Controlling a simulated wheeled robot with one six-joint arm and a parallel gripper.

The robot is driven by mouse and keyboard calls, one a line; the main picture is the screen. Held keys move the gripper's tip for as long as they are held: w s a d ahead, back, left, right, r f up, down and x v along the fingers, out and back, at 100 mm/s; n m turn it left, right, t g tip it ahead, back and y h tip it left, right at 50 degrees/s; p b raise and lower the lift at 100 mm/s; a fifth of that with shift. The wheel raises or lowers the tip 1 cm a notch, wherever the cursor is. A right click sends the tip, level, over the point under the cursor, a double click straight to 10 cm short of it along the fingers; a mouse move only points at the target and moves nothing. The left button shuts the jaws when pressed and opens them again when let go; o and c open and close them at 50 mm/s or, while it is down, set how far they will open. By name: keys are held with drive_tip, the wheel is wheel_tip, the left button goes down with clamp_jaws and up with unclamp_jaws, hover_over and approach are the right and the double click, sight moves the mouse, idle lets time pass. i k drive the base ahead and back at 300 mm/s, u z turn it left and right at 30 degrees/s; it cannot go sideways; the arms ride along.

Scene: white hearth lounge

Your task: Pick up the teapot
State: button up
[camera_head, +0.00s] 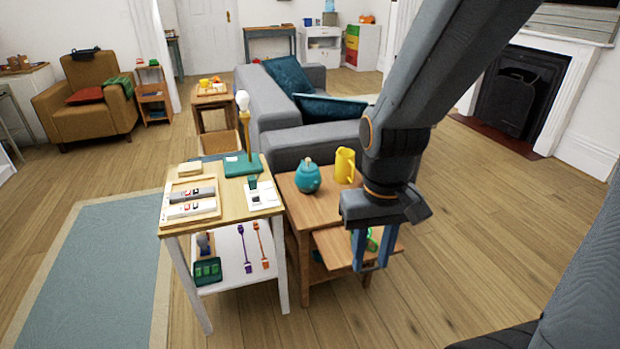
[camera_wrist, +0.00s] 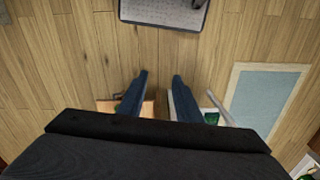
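A round teal lidded pot (camera_head: 307,178), which looks like the teapot, stands upright on the top of a small wooden side table (camera_head: 296,207). No handle or spout shows clearly on it. My gripper (camera_head: 372,252) hangs with its two blue fingers pointing down, to the right of the pot and lower in the picture, apart from it. The fingers are spread with nothing between them. The wrist view shows the same open fingers (camera_wrist: 160,85) over bare floor, and the pot is out of that view.
A yellow jug (camera_head: 345,166) stands just right of the pot. A green item (camera_head: 371,240) on the table's lower board is partly hidden by my gripper. A taller white-legged table (camera_head: 235,205) with several items adjoins at left. The grey sofa (camera_head: 290,148) stands behind. Floor at right is clear.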

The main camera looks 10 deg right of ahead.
sight(307, 183)
drive_tip(key=z, duration=0.65)
drive_tip(key=i, duration=0.9)
drive_tip(key=u, duration=0.7)
drive_tip(key=i, duration=0.9)
drive_tip(key=u, duration=0.2)
